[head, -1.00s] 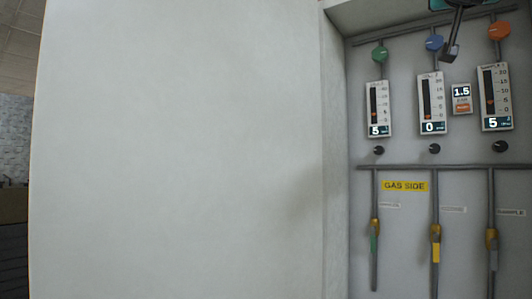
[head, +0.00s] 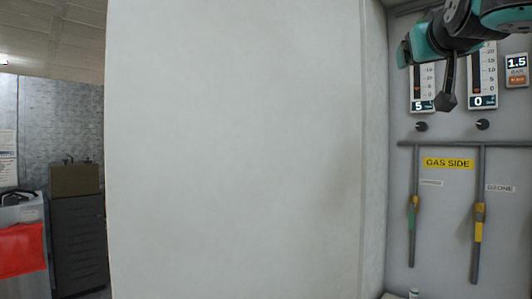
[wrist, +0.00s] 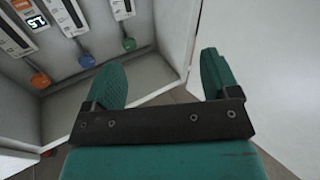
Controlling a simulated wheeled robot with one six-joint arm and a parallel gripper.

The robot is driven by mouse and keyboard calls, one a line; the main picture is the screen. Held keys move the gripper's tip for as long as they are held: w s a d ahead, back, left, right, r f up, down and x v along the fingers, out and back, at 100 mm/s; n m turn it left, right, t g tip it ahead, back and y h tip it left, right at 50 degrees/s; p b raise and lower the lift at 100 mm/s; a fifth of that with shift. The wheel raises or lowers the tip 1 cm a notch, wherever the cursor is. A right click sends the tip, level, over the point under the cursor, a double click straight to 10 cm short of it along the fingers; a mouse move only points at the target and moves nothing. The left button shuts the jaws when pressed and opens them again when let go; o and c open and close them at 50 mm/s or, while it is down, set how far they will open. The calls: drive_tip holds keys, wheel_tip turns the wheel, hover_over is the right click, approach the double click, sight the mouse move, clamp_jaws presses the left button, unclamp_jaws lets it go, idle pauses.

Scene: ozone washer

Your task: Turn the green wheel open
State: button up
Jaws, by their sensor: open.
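The green wheel (wrist: 129,44) is a small round knob on the panel. In the wrist view it shows just beyond the tip of the left finger, apart from it as far as I can tell. In the head view my arm covers the place above the left gauge, so the wheel is hidden there. My gripper (wrist: 162,72) is open and empty, its two green fingers spread wide. In the head view my arm's end is at the upper right, in front of the panel.
Beside the green wheel are a blue wheel (wrist: 87,61) and an orange wheel (wrist: 40,80). Gauges (head: 483,80) and pipes (head: 478,240) line the panel. A large white cabinet wall (head: 235,150) stands left of it. A red-covered unit (head: 22,250) is at far left.

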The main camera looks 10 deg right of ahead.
drive_tip(key=s+a+f+n+g+y, duration=0.1)
drive_tip(key=a+f+n+g+y, duration=0.4)
drive_tip(key=f, duration=0.7)
drive_tip(key=a+f+n+g+y, duration=0.1)
drive_tip(key=a+f+y, duration=0.2)
drive_tip(key=a+f, duration=0.65)
drive_tip(key=s+a+f+n+g+y, duration=0.1)
drive_tip(key=s+f+g, duration=0.4)
drive_tip(key=s+f, duration=0.6)
drive_tip(key=s+a+f+n+g+y, duration=0.1)
drive_tip(key=s+a+f+g, duration=0.3)
drive_tip(key=s+f, duration=0.7)
drive_tip(key=shift+s+f+n+g+y+b, duration=0.3)
drive_tip(key=shift+f+n+g, duration=0.4)
drive_tip(key=shift+g, duration=0.5)
drive_tip(key=shift+w, duration=0.15)
